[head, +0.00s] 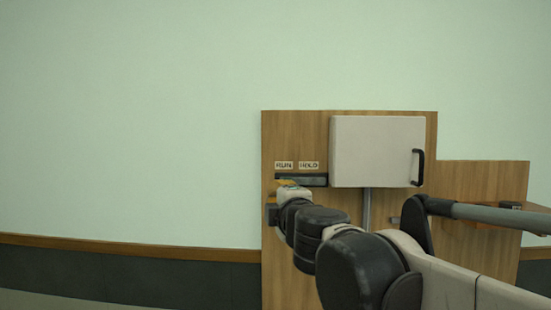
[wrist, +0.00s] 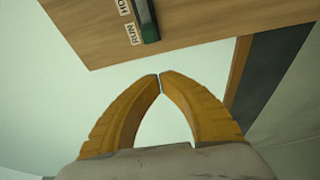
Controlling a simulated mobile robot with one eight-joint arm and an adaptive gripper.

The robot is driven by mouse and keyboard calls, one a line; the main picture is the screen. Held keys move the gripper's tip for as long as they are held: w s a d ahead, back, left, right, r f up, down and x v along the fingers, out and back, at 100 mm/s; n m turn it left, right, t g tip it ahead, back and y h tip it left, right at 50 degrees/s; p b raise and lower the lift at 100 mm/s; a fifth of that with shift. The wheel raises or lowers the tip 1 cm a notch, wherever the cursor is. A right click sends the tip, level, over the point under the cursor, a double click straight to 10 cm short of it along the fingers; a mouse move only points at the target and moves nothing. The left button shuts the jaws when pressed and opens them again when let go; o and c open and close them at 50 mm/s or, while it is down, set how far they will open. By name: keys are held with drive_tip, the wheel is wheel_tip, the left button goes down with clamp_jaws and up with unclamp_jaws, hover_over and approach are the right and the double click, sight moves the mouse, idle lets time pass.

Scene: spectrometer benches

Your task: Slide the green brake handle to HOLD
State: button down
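The green brake handle (wrist: 150,34) shows in the wrist view at the RUN end of a dark slide track (wrist: 142,11), beside the RUN label (wrist: 132,34). The HOLD label (wrist: 124,7) is at the picture's top edge. In the head view the track (head: 310,180) runs below the RUN label (head: 284,165) and the HOLD label (head: 309,165); I cannot make out the handle there behind my gripper. My gripper (wrist: 160,76) has its yellow fingertips together with nothing between them. They appear below the handle in the wrist view, apart from it.
The track is on a wooden panel (head: 275,135). A pale box (head: 370,150) with a black handle (head: 417,167) stands out just right of the track. A lower wooden section (head: 490,180) is further right. Bare wall (head: 130,120) is left of the panel.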

drive_tip(key=shift+w+a+r+n, duration=0.25)
drive_tip(key=shift+a+r+n, duration=0.25)
drive_tip(key=shift+a+r, duration=0.25)
drive_tip(key=shift+d, duration=0.1)
